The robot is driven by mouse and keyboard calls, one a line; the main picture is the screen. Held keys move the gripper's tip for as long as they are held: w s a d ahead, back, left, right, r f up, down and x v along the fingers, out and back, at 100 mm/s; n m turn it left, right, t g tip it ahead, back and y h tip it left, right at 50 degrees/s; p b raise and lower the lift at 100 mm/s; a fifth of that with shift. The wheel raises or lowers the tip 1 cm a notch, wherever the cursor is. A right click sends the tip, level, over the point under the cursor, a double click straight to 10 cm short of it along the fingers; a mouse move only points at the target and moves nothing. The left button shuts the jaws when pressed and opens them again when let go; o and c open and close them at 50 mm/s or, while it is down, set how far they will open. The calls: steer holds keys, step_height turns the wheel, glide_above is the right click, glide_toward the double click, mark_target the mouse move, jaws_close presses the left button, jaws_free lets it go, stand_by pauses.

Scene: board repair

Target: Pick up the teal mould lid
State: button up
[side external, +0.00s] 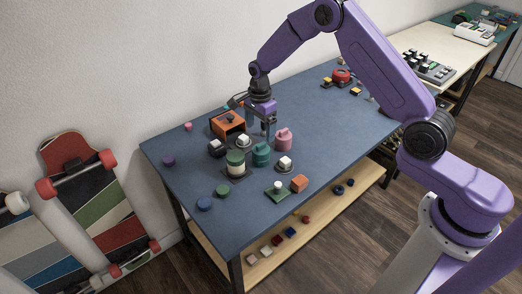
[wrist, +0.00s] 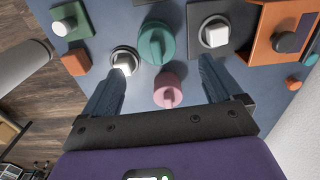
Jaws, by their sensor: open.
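A teal lid-like piece with a raised grip (wrist: 153,46) shows at the top middle of the wrist view. It also shows in the side view (side external: 261,155), standing on the blue table. A similar pink piece (wrist: 167,88) is nearer my gripper, and in the side view (side external: 284,140) it stands to the right of the teal one. My gripper (wrist: 164,70) is open and empty above the table. In the wrist view the pink piece lies between its fingers and the teal piece just beyond the fingertips. In the side view my gripper (side external: 269,131) is behind the teal piece.
The table's right part is more open.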

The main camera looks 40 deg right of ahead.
mark_target(261, 144)
steer(key=shift+s+f, duration=0.15)
steer(key=shift+f, duration=1.65)
steer(key=shift+s+f, duration=0.15)
steer(key=shift+f, duration=1.65)
steer(key=c, duration=1.2)
steer(key=shift+r, duration=0.1)
